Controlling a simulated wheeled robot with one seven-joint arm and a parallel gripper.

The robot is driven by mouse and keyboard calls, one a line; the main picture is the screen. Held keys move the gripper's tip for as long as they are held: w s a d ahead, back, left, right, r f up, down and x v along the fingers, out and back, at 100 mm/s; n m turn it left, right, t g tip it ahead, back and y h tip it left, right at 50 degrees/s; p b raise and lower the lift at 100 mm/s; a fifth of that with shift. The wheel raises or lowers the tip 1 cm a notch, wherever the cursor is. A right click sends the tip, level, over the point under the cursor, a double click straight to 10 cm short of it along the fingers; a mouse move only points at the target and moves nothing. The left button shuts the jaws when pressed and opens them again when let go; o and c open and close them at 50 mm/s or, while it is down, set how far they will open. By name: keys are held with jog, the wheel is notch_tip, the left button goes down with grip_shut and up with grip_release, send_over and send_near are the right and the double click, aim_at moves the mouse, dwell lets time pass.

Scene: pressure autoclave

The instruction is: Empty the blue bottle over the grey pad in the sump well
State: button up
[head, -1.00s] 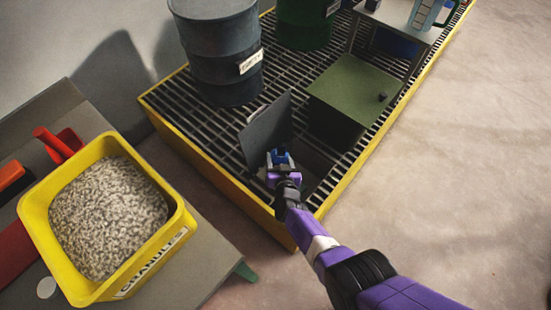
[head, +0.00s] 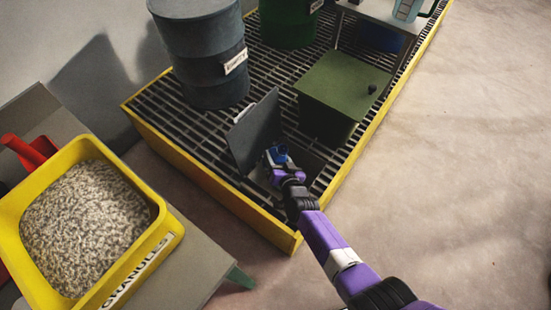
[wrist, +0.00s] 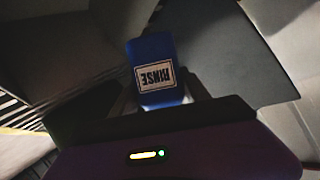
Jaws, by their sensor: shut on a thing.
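The blue bottle (head: 282,150) is in my gripper (head: 279,160), over the opening in the grating. In the wrist view the bottle (wrist: 156,62) carries a white label reading RINSE, upside down in the picture. My gripper is shut on it; the fingers are mostly hidden in the wrist view. The sump well (head: 302,160) is the dark opening beside the raised grey hatch lid (head: 254,132). The grey pad cannot be made out. I cannot tell whether liquid is leaving the bottle.
A dark drum (head: 203,60) and a green drum (head: 290,22) stand on the yellow-edged grating (head: 190,125). A yellow granules bin (head: 165,232) sits on the left bench. The right floor is clear.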

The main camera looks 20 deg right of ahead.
jog(key=shift+a+f+m+t+y+b, duration=0.2)
jog(key=shift+m+b, duration=0.25)
jog(key=shift+b, duration=1.4)
jog(key=shift+a+r+m+t+y+b, duration=0.1)
jog(key=shift+a+m+y+b, duration=0.25)
jog(key=shift+b, duration=1.5)
jog(key=shift+w+a+f+m+t+y+b, duration=0.15)
jog(key=shift+m+b, duration=0.25)
jog(key=shift+b, duration=1)
jog(key=shift+s+d+f+m+t+y+b, duration=0.15)
jog(key=shift+m+b, duration=0.25)
jog(key=shift+b, duration=1)
jog(key=shift+w+a+m+y+b, duration=0.15)
jog(key=shift+m+y+b, duration=0.2)
jog(key=shift+b, duration=1.05)
jog(key=shift+a+f+m+t+y+b, duration=0.15)
jog(key=shift+m+b, duration=0.35)
jog(key=shift+b, duration=0.85)
jog(key=shift+d+f+m+t+y+b, duration=0.1)
jog(key=shift+f+m+t+b, duration=0.25)
jog(key=shift+b, duration=1)
jog(key=shift+a+f+m+y+b, duration=0.15)
jog(key=shift+m+b, duration=0.45)
jog(key=shift+b, duration=0.75)
jog(key=shift+d+f+m+t+y+b, duration=0.25)
jog(key=shift+m+b, duration=0.35)
jog(key=shift+b, duration=0.85)
jog(key=shift+a+f+m+t+y+b, duration=0.1)
jog(key=shift+f+m+t+b, duration=0.35)
jog(key=shift+b, duration=1)
